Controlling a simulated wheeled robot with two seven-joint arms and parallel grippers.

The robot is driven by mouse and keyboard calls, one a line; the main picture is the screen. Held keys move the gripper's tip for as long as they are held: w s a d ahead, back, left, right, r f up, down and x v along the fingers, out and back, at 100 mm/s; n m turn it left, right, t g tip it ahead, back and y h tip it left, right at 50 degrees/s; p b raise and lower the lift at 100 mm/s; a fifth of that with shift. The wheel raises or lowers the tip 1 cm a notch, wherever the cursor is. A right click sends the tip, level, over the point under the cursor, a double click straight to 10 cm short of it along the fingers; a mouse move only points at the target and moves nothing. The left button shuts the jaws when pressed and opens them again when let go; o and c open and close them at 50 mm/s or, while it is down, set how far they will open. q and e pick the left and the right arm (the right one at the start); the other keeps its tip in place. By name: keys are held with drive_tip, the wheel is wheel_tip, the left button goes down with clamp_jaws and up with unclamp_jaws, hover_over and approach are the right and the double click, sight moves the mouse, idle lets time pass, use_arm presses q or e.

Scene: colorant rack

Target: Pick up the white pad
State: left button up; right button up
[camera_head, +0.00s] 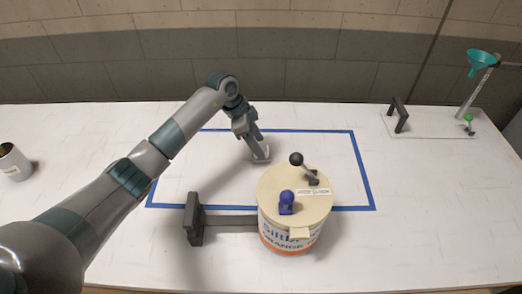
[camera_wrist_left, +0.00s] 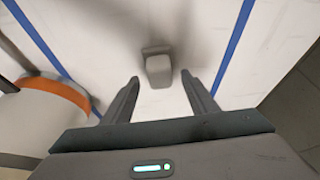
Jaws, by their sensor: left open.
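The white pad (camera_wrist_left: 158,70) is a small pale block on the white table, inside the blue tape rectangle. In the left wrist view it lies ahead of and between the fingertips of my left gripper (camera_wrist_left: 160,78), with a darker strip at its far edge. In the head view my left gripper (camera_head: 257,147) points down at the pad (camera_head: 263,157) and partly hides it. The jaws are open, with space on both sides of the pad. I cannot tell how high the fingertips are above the table. My right gripper is not in view.
A cream-lidded can (camera_head: 290,235) with a black-knobbed lever and a blue knob stands close by, right of and nearer than the gripper. A dark bracket (camera_head: 195,218) is beside it. A teal funnel stand (camera_head: 478,85) is far right, a dark-topped cup (camera_head: 14,162) far left.

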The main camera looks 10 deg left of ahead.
sight(264, 147)
use_arm(q)
drive_tip(key=shift+x, duration=1.3)
drive_tip(key=shift+c, duration=0.7)
drive_tip(key=c, duration=1)
